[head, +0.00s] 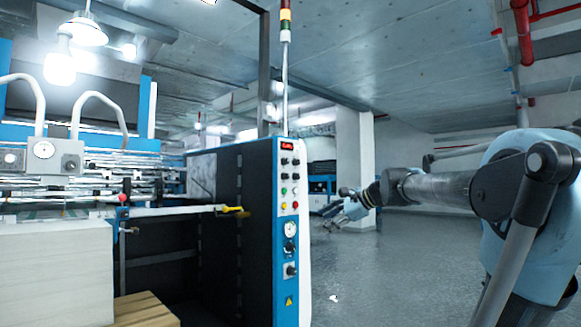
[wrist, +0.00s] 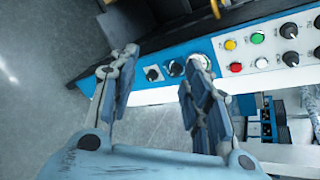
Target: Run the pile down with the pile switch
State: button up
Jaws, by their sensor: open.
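The control panel (head: 290,190) is a tall white and blue strip on the machine's end, with rows of knobs and buttons. Its lowest black knob (head: 290,270) sits below a gauge; labels are too small to tell which control is the pile switch. The pile (head: 55,275) is a white stack on a wooden pallet (head: 145,312) at lower left. My gripper (head: 343,217) is to the right of the panel, apart from it. In the wrist view my gripper (wrist: 161,66) is open and empty, its fingers either side of a black knob (wrist: 152,74) in the picture; contact is not visible.
Upper panel buttons, including a red button (wrist: 235,68) and a yellow button (wrist: 257,38), lie right of my fingers in the wrist view. A yellow handle (head: 235,210) juts out beside the panel. The grey floor (head: 400,260) on the right is mostly clear.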

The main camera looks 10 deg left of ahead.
aim_at(288, 162)
jog(key=w+a+r+m+t+y, duration=0.1)
jog(key=w+r+m+t+y, duration=0.1)
jog(key=w+r+m, duration=0.65)
jog(key=w+a+r+m+t+y, duration=0.15)
jog(key=w+r, duration=0.35)
jog(key=r, duration=0.8)
jog(key=shift+m+t, duration=0.25)
jog(key=shift+m, duration=0.15)
jog(key=x, duration=1.7)
jog(key=shift+d+f, duration=0.15)
jog(key=shift+f, duration=0.15)
jog(key=shift+c, duration=0.6)
grip_shut()
